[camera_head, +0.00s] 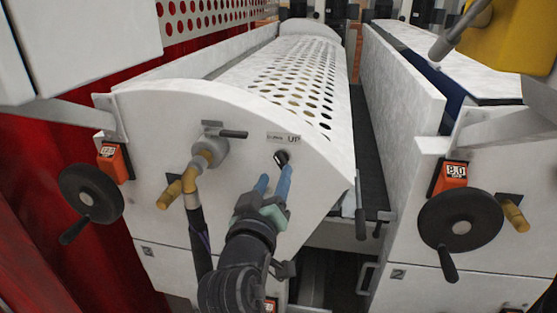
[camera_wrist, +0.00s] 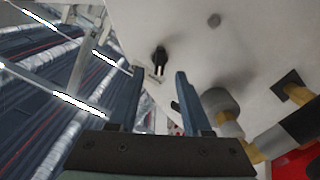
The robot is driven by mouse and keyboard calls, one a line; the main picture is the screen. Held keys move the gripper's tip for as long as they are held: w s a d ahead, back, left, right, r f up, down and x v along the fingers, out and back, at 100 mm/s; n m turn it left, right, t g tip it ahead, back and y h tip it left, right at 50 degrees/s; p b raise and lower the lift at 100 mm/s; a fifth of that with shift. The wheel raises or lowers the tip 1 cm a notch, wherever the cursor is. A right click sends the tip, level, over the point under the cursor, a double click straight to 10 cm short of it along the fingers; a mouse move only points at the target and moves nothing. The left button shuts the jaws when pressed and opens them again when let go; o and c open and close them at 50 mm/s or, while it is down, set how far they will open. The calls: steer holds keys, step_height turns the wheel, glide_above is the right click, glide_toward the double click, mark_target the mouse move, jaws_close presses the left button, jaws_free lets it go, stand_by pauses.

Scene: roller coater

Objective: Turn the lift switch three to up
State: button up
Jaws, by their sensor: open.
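The lift switch (camera_head: 281,157) is a small black rotary knob on the white end panel of the roller coater, under a label (camera_head: 284,138) that reads "UP" at its right. In the wrist view the black switch (camera_wrist: 160,55) sits on the white panel, beyond the fingertips and roughly between them. My gripper (camera_head: 274,184) has two blue fingers, spread open and empty, just below the switch in the head view. In the wrist view my gripper (camera_wrist: 155,85) also shows open, apart from the switch. Which way the knob points is hard to tell.
A grey and brass pipe fitting (camera_head: 205,155) with a hose stands left of the switch, near my right finger in the wrist view. Black handwheels (camera_head: 92,194) and (camera_head: 461,222) with orange counters stick out on both sides. A dark gap lies right of the panel.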

mark_target(280, 164)
steer(key=shift+w+d+p, duration=0.25)
steer(key=shift+w, duration=0.9)
steer(key=shift+w+d+p, duration=0.2)
steer(key=shift+w+p, duration=0.05)
steer(key=shift+w, duration=0.85)
jaws_close()
